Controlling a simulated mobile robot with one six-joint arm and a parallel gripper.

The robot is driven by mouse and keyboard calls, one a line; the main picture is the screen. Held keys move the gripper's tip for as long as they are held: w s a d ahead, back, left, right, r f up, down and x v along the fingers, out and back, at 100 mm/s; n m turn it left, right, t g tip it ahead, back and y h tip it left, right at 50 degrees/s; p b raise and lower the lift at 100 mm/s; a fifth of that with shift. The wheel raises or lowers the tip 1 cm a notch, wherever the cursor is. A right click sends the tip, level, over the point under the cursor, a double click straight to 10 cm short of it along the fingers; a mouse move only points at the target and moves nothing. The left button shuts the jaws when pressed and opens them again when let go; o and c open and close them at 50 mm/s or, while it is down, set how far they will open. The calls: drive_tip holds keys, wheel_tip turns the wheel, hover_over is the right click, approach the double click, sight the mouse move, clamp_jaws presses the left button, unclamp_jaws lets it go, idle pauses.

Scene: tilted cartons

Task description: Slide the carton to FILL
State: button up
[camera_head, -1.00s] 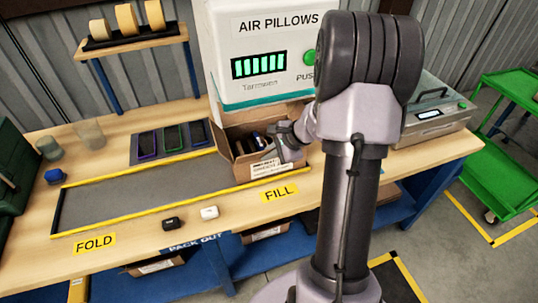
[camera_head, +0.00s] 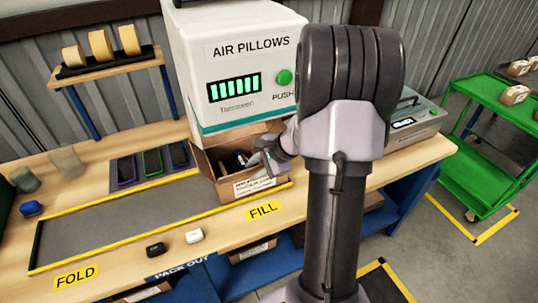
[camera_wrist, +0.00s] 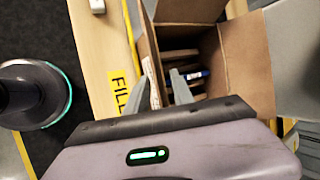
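The open brown carton (camera_head: 226,186) stands at the right end of the grey lane, just behind the yellow FILL label (camera_head: 263,209). It looks upright, with flaps up and a white label on its front. My gripper (camera_head: 266,157) is at the carton's front right rim. In the wrist view my gripper (camera_wrist: 163,88) has its fingers apart, one on each side of the label-bearing wall of the carton (camera_wrist: 245,60). I see no firm contact with that wall. Several dark items and a blue one lie inside the carton. My arm hides part of the area to its right.
The AIR PILLOWS machine (camera_head: 245,65) stands close behind the carton. Black (camera_head: 156,249) and white (camera_head: 194,236) small items lie before the yellow front strip. The lane (camera_head: 110,224) is clear toward FOLD (camera_head: 76,277). A green cart (camera_head: 485,150) stands right.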

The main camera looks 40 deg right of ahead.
drive_tip(key=p+v, duration=0.4)
drive_tip(key=v, duration=1)
drive_tip(key=shift+r, duration=0.2)
drive_tip(key=a+r+n+g+b, duration=0.1)
drive_tip(key=a+r+n, duration=0.15)
drive_tip(key=a, duration=0.55)
drive_tip(key=s+a+r+n+b, duration=0.1)
drive_tip(key=a+n, duration=0.3)
drive_tip(key=a, duration=0.3)
drive_tip(key=a+r+n+g+b, duration=0.1)
drive_tip(key=a+r+n, duration=0.15)
drive_tip(key=a, duration=0.55)
drive_tip(key=s+a+n+b, duration=0.1)
drive_tip(key=s+a+n, duration=0.6)
drive_tip(key=s+a, duration=0.1)
drive_tip(key=shift+s+a+t+h+b, duration=0.3)
drive_tip(key=shift+s+t+b, duration=0.1)
drive_tip(key=shift+s, duration=0.25)
drive_tip(key=shift+r, duration=0.1)
